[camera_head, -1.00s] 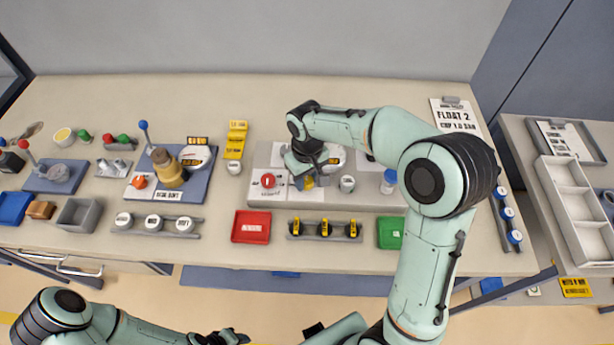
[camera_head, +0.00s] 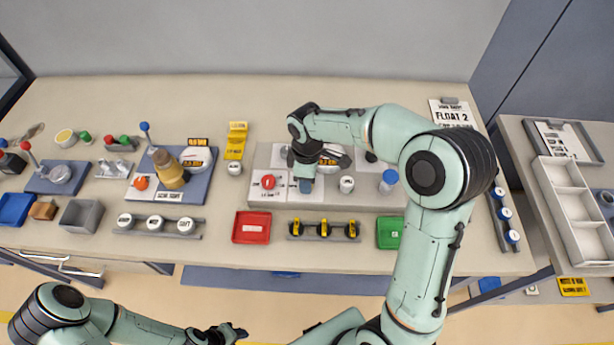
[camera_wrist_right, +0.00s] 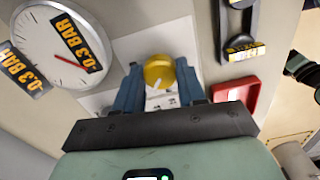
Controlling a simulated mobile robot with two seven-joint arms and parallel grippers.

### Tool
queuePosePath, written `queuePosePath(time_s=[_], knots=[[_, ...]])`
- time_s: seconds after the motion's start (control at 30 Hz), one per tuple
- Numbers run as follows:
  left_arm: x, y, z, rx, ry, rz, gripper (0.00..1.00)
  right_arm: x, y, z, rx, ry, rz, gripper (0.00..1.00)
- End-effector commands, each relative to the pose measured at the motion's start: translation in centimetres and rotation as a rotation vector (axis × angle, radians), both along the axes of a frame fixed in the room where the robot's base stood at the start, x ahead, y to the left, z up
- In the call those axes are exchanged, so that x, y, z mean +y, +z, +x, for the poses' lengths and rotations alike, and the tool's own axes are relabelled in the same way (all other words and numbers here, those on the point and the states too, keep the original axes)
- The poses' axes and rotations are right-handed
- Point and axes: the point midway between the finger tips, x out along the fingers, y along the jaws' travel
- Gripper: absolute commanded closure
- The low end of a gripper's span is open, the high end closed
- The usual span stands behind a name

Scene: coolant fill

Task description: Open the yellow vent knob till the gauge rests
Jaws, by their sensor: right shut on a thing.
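The yellow vent knob (camera_wrist_right: 159,70) shows in the right wrist view between the two blue fingers of my right gripper (camera_wrist_right: 160,82), which is shut on it. In the head view my right gripper (camera_head: 305,184) is over the panel (camera_head: 385,203) and hides the knob. The round white gauge (camera_wrist_right: 40,35) is at the upper left in the wrist view, with a red needle and black-and-yellow "-0.3 BAR" labels. It is partly covered by my wrist in the head view. My left gripper (camera_head: 230,333) is low in the head view, away from the table; its fingers are too small to judge.
A red round part (camera_head: 267,182) is left of the gripper and a white cap (camera_head: 347,184) is right of it. A red tray (camera_head: 251,227), a rack of yellow-topped pieces (camera_head: 323,230) and a green tray (camera_head: 390,233) lie in front of the panel.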

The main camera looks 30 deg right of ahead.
Motion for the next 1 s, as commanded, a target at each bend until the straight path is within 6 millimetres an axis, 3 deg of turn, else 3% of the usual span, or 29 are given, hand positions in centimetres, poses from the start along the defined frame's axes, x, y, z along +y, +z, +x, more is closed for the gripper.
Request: queuePosePath(time_s=[0.5, 1.0], knots=[[0.0, 1.1, 1.1, -0.012, 0.000, 0.000, 0.57, -0.1, 0.2, 0.2, -0.005, 0.408, 0.001, 0.91], [0.0, 1.3, 1.4, -0.016, 0.000, 0.000, 0.57, -0.1, 0.2, 0.3, -0.007, 0.533, -0.001, 0.91]])
